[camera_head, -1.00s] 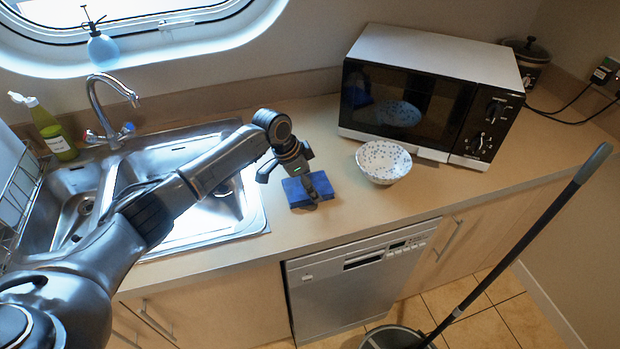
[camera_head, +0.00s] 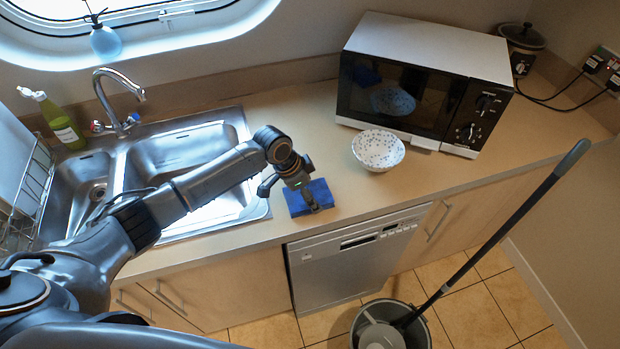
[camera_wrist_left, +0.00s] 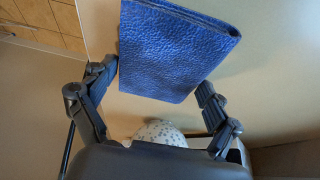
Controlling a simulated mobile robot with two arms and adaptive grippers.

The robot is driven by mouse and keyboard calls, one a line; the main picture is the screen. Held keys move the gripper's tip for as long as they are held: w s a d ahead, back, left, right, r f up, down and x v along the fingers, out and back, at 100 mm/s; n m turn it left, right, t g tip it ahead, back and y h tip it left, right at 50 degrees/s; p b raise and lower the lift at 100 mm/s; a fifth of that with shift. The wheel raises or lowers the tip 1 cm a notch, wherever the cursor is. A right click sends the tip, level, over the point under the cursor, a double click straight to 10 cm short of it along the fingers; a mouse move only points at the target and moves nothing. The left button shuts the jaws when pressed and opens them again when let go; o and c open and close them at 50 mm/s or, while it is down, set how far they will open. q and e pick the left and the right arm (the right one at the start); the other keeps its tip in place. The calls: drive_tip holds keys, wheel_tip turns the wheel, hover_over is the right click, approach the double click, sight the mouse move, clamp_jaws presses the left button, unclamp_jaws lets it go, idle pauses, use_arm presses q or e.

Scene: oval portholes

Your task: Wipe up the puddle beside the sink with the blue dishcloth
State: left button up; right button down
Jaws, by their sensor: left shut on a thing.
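The blue dishcloth (camera_head: 323,192) is a folded, textured pad on the beige counter, just right of the steel sink (camera_head: 258,211). My left gripper (camera_head: 306,194) reaches down over it and is shut on it. In the left wrist view the dishcloth (camera_wrist_left: 170,50) fills the space between the two fingers of the left gripper (camera_wrist_left: 158,80). I cannot make out a puddle; the arm and the cloth cover part of the counter beside the sink. My right gripper is not in view.
A speckled bowl (camera_head: 378,150) and a microwave (camera_head: 425,85) stand right of the cloth. The tap (camera_head: 118,100) and green bottle (camera_head: 62,125) are behind the sink. A bucket (camera_head: 385,325) with a leaning mop handle (camera_head: 500,235) is on the floor. The counter between cloth and bowl is clear.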

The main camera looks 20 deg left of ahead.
use_arm(q)
drive_tip(key=shift+s+d+p, duration=0.2)
drive_tip(key=shift+s+p, duration=0.25)
drive_tip(key=shift+s, duration=0.3)
drive_tip(key=shift+s+d+f, duration=0.1)
drive_tip(key=shift+s+f, duration=0.05)
drive_tip(key=shift+s, duration=0.05)
drive_tip(key=w+r+p, duration=0.1)
drive_tip(key=r, duration=0.1)
drive_tip(key=w+a+r+p, duration=0.1)
drive_tip(key=w+r, duration=0.1)
drive_tip(key=r, duration=0.1)
drive_tip(key=w+r+p, duration=0.1)
drive_tip(key=r+p, duration=0.1)
drive_tip(key=r, duration=0.1)
drive_tip(key=shift+w+a, duration=0.15)
drive_tip(key=shift+a, duration=0.1)
drive_tip(key=shift+w+a+r, duration=0.15)
drive_tip(key=shift+w+r, duration=0.15)
drive_tip(key=shift+r, duration=0.3)
